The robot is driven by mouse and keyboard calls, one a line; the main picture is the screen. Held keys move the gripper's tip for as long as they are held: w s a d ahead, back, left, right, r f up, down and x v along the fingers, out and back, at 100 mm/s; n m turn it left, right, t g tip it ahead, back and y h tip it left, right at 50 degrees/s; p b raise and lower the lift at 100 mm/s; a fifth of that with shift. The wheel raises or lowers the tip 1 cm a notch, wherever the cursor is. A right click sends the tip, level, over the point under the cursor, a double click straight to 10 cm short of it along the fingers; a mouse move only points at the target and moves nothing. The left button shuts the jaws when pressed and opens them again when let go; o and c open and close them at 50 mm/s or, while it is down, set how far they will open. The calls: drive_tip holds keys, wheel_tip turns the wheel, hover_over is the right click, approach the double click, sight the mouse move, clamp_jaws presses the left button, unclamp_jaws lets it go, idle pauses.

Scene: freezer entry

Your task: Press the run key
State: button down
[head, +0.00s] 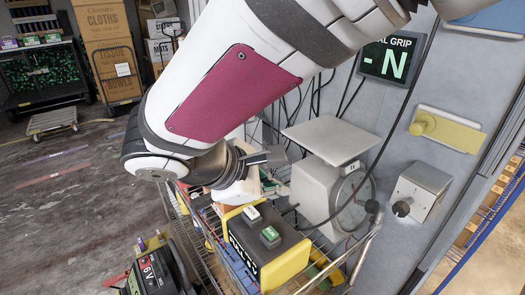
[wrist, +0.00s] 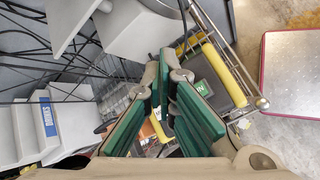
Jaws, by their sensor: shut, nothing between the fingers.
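A black box with yellow ends (head: 262,247) stands on the wire cart, with white lettering on its front that I cannot fully read. On its top are a green key (head: 270,236) with small white marking and a white key (head: 251,214). I cannot read for sure which is the run key. In the wrist view the green key (wrist: 202,87) shows just right of my gripper (wrist: 167,74), with the box partly hidden behind the fingers. My gripper is shut and empty. In the head view my gripper is partly hidden by my arm, above and behind the box, apart from the keys.
A scale with a flat pan (head: 327,139) stands close behind the box. A grey wall unit with a knob (head: 417,194) and a yellow latch plate (head: 449,128) are at the right. Dark cables hang along the wall. Open floor (head: 60,220) lies at the left.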

drive_tip(key=b, duration=0.5)
hover_over(272, 235)
wheel_tip(272, 235, down, 8)
drive_tip(key=shift+w+r, duration=0.1)
drive_tip(key=shift+r, duration=0.05)
drive_tip(key=shift+f+b, duration=0.4)
drive_tip(key=shift+f, duration=0.15)
drive_tip(key=shift+f, duration=0.15)
idle(0.7)
drive_tip(key=shift+f+b, duration=0.25)
drive_tip(key=shift+b, duration=0.05)
drive_tip(key=shift+f+b, duration=0.4)
drive_tip(key=shift+f, duration=0.1)
idle(0.6)
drive_tip(key=shift+r, duration=0.2)
drive_tip(key=shift+r+p, duration=0.65)
drive_tip(key=shift+r, duration=0.1)
